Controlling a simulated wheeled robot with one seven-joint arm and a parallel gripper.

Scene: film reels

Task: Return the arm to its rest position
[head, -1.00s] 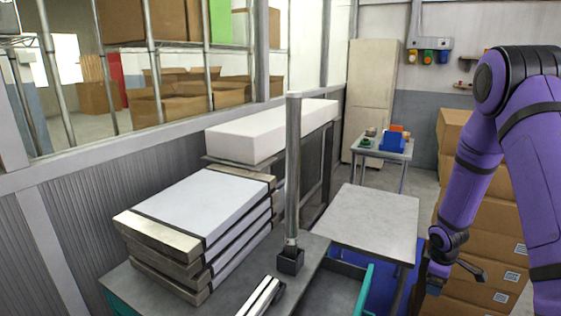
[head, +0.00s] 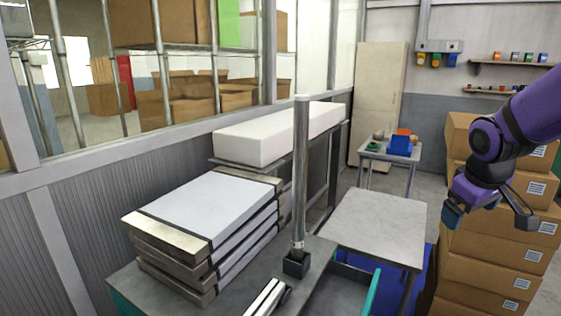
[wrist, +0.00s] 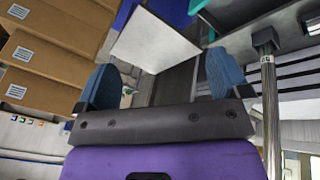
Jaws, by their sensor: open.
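My purple arm comes in from the right edge of the head view. My gripper (head: 492,218) is in front of the stacked cardboard boxes, to the right of the small grey table. In the wrist view my gripper (wrist: 158,85) shows two blue fingertips spread wide apart, with nothing between them. The jaws are open and hold nothing. The upper part of the arm is cut off by the picture edge.
Cardboard boxes (head: 487,262) stand stacked close to my gripper. A grey table (head: 378,225), a metal post (head: 300,180) and a stack of white-topped flat cases (head: 205,205) are to the left. A small far table (head: 376,152) holds a blue bin (head: 399,148).

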